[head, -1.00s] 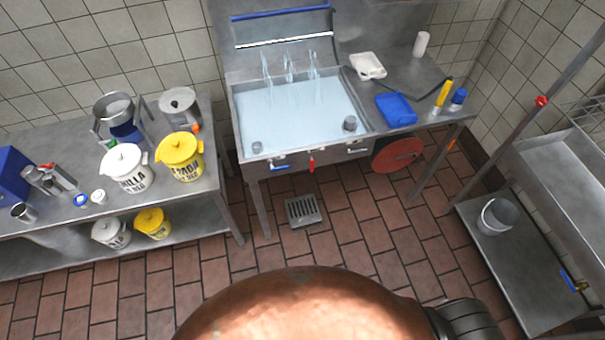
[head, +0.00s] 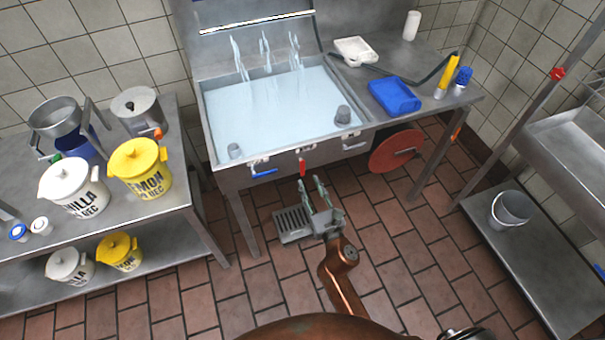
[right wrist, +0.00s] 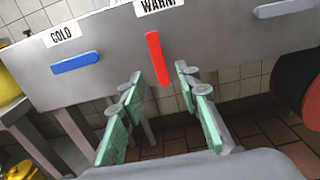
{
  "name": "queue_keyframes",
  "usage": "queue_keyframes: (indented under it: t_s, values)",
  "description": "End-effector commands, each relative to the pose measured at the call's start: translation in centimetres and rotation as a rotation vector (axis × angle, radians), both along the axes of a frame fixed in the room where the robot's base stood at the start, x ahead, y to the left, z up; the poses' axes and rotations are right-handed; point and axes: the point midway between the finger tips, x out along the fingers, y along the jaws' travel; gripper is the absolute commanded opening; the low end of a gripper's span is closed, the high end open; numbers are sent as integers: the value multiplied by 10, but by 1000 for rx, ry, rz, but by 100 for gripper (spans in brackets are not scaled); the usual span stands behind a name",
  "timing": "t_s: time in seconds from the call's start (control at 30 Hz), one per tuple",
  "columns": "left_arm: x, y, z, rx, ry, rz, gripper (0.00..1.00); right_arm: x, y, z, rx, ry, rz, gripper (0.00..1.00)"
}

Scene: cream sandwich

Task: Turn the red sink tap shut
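The red sink tap (head: 302,167) is a small lever on the sink's front panel. It points almost straight down. In the right wrist view the red tap (right wrist: 158,58) hangs below a label reading WARM, slightly tilted. My right gripper (head: 311,183) is open, just below and in front of the tap. In the right wrist view the green-padded fingers of the right gripper (right wrist: 160,80) stand apart, with the lever's lower end showing between the tips. No contact is visible. My left gripper is not in view.
The sink (head: 212,130) is full of water under running streams. A red disc (head: 396,151) stands below the counter. A drain grate (head: 291,223) lies on the floor.

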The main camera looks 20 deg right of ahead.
Motion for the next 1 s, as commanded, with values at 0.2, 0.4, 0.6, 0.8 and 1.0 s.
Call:
queue_keyframes:
  t_s: [0.2,0.4,0.6,0.8,1.0]
  values:
    - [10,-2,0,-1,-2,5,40,36,2,0,1,-1,2,30]
    - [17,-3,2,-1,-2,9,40,53,2,-1,2,1,0,30]
    - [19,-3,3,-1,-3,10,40,56,2,-1,2,2,0,30]
    - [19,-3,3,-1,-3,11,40,55,2,-1,3,2,0,24]
    - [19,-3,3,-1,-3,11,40,55,2,-1,3,2,0,10]
